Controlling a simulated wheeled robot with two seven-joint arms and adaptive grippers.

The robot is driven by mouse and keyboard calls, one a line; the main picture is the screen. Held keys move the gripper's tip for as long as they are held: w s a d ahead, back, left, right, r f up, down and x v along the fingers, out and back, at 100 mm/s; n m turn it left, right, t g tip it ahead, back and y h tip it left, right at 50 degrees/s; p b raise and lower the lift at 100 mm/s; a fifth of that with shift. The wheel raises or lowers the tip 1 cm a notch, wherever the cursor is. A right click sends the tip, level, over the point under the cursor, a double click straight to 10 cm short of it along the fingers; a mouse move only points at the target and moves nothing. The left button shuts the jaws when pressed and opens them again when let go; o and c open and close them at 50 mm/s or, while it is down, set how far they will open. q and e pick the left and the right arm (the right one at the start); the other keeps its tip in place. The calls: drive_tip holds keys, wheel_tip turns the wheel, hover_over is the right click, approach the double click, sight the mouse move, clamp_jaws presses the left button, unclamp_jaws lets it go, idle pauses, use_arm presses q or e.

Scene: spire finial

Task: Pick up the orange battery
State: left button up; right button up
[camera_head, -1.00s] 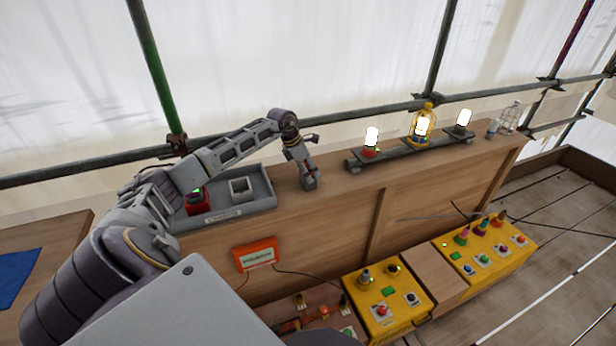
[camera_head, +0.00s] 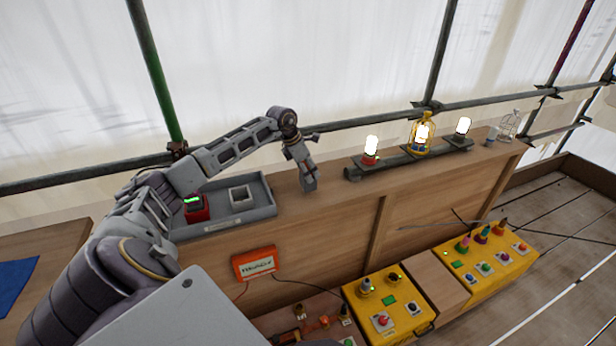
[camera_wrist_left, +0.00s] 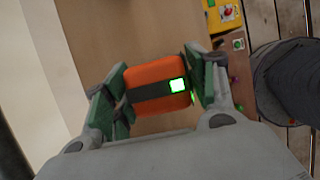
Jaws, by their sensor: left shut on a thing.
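The orange battery (camera_wrist_left: 147,78) has a dark band and a lit green square. In the left wrist view it sits between the green-padded fingers of my left gripper (camera_wrist_left: 156,82), which is shut on it. In the head view my left gripper (camera_head: 308,184) points down over the wooden counter, to the right of the grey tray. The battery cannot be made out there, and I cannot tell how high it is above the counter. My right gripper is in neither view.
The grey tray (camera_head: 262,213) holds a red block (camera_head: 195,211) with a green light and a pale square socket (camera_head: 241,198). Lit lamps stand on a rail (camera_head: 400,162) to the right. An orange box (camera_head: 255,263) is on the counter's front. Yellow control boxes (camera_head: 388,318) stand below.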

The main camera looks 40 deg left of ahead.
use_arm(q)
wheel_tip(320, 180, up, 5)
drive_tip(key=shift+f, duration=0.1)
drive_tip(key=shift+r, duration=0.9)
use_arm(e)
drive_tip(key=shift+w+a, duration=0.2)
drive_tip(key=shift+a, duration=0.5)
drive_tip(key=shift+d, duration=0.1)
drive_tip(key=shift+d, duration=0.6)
